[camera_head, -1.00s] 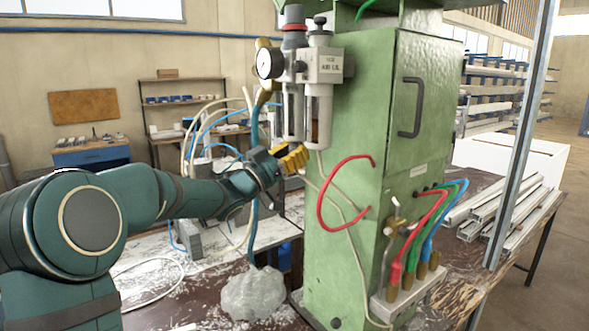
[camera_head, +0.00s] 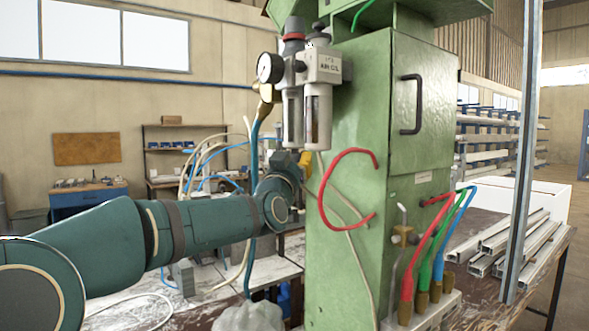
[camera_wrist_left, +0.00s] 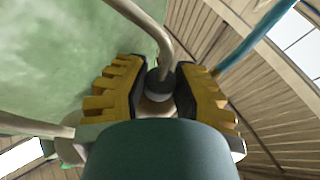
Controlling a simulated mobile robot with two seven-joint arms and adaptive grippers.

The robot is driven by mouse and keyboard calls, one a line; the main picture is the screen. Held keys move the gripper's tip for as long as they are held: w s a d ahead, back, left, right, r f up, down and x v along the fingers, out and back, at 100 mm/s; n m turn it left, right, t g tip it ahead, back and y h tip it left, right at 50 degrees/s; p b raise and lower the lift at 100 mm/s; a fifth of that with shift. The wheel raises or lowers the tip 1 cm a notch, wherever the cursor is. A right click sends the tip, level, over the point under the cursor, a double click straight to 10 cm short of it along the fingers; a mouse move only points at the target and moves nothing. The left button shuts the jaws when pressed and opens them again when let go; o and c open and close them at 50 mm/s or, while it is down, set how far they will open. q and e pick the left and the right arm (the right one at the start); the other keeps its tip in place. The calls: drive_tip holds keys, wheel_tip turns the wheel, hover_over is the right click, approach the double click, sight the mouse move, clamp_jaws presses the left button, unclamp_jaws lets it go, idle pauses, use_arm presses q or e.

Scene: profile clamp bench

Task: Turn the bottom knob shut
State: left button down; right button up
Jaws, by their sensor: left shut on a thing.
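My left gripper (camera_wrist_left: 160,88) shows its ribbed yellow fingers with black pads in the left wrist view. The fingers are shut on a small, dark, round knob (camera_wrist_left: 158,80) with a beige tube (camera_wrist_left: 160,35) at it. In the head view, the left gripper (camera_head: 305,160) is mostly hidden behind my wrist, just under the two filter bowls (camera_head: 318,118) on the green column. The knob is hidden there, and its turned position cannot be told. My right gripper is not in view.
The green column (camera_head: 350,240) stands right beside my left gripper, with a red hose (camera_head: 323,190) looping off its side. A gauge (camera_head: 268,68) sits above. Blue and beige hoses hang behind my wrist. Metal profiles (camera_head: 510,240) lie at the right.

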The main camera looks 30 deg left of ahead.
use_arm(q)
drive_tip(key=shift+r+n+g+y, duration=0.15)
drive_tip(key=shift+n+g+y, duration=0.25)
drive_tip(key=shift+y, duration=0.5)
drive_tip(key=shift+n+y, duration=0.4)
drive_tip(key=shift+y, duration=0.2)
drive_tip(key=c, duration=0.7)
unclamp_jaws()
drive_tip(key=v, duration=1.2)
